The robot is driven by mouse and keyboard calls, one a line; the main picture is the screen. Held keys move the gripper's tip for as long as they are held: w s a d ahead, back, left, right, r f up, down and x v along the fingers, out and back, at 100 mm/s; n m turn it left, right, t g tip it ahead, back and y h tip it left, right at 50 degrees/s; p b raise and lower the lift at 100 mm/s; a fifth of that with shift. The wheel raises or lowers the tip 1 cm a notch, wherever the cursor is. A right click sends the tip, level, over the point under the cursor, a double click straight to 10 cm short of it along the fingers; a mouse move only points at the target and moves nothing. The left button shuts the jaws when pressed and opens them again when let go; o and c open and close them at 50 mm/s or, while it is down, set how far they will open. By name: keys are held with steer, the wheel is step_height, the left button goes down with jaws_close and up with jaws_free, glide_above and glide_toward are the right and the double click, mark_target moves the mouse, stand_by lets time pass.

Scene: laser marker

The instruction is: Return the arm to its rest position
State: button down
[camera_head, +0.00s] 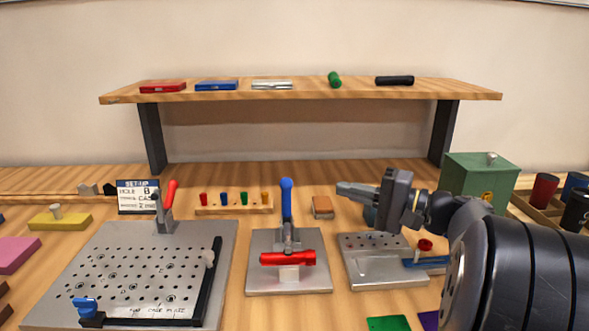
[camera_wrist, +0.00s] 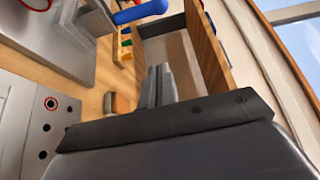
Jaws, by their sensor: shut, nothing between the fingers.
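My gripper (camera_head: 345,188) is shut and empty. It hangs above the right part of the workbench, over the back of a small grey plate with holes (camera_head: 365,246), and its fingers point left. My arm reaches in from the right edge in the head view. In the wrist view the shut fingers of my gripper (camera_wrist: 157,85) point up toward the wooden shelf. Nothing is between them.
A toggle clamp (camera_head: 287,215) with a blue handle and a red cylinder stands left of my gripper. A green box (camera_head: 480,178) stands behind my arm. A small brown block (camera_head: 322,207) lies near the fingertips. The shelf (camera_head: 300,95) carries several items. A large perforated plate (camera_head: 110,240) lies left.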

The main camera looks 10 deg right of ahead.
steer(key=w+a, duration=0.3)
steer(key=a, duration=0.6)
stand_by(0.5)
stand_by(0.4)
